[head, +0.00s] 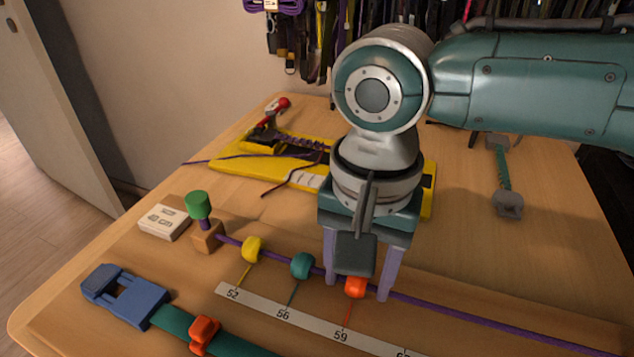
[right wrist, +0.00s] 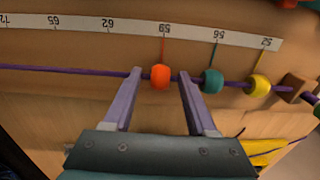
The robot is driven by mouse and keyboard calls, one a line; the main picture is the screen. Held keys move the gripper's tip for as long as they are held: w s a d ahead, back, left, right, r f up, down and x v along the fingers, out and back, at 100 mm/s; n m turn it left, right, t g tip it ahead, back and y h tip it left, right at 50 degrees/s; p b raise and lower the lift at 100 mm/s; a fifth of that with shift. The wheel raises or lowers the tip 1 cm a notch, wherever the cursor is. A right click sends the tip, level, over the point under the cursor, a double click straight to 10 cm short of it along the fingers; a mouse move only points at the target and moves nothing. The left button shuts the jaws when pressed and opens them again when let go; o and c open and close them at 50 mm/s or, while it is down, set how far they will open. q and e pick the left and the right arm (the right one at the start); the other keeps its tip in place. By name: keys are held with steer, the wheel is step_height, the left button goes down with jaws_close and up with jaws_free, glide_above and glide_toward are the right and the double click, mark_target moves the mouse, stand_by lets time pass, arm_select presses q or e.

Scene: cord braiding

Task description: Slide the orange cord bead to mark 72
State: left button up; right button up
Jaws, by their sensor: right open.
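The orange bead (head: 355,289) sits on a purple cord (head: 450,308), level with the 59 mark, and a thin orange line runs from it to the scale. It also shows in the right wrist view (right wrist: 160,77). My right gripper (head: 357,287) is open above the cord, with one finger on each side of the bead. In the right wrist view gaps show between the bead and both fingers (right wrist: 160,73). The white scale strip (head: 260,304) lies beside the cord; in the right wrist view (right wrist: 135,25) its numbers reach 72 at the left edge. My left gripper is not in view.
A teal bead (head: 303,265) at 56 and a yellow bead (head: 251,249) at 52 share the cord, left of the orange one. A wooden block (head: 207,237) stands at the cord's left end. The cord beyond 59 is free of beads in view.

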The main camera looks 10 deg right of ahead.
jaws_close()
stand_by(1.3)
